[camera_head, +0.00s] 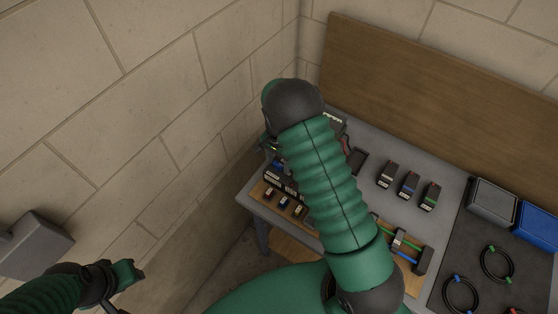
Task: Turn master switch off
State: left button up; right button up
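My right arm crosses the middle of the view and hides much of the left part of the grey table (370,133). Its gripper (354,157) seems to be the dark piece partly showing beside the forearm, low over the table; its fingers are too hidden to read. I cannot make out the master switch for certain. Dark electrical parts (279,180) sit on a wooden board (268,193) at the table's left, partly behind my arm. My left arm's end (126,277) is at the lower left by the wall, away from the table; its finger state is unclear.
Three small dark blocks (408,186) stand on the table. Grey bin (492,200) and blue bin (538,225) are at the right, by coiled cables (497,264) on a dark mat. A brown panel (440,90) stands behind. A grey box (35,245) is at the left wall.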

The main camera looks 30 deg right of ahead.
aim_at(278, 163)
jog(key=shift+o, duration=0.5)
jog(key=shift+w+r, duration=0.1)
jog(key=shift+r, duration=0.25)
notch_tip(278, 163, up, 16)
jog(key=b, duration=0.3)
jog(key=shift+r, duration=0.1)
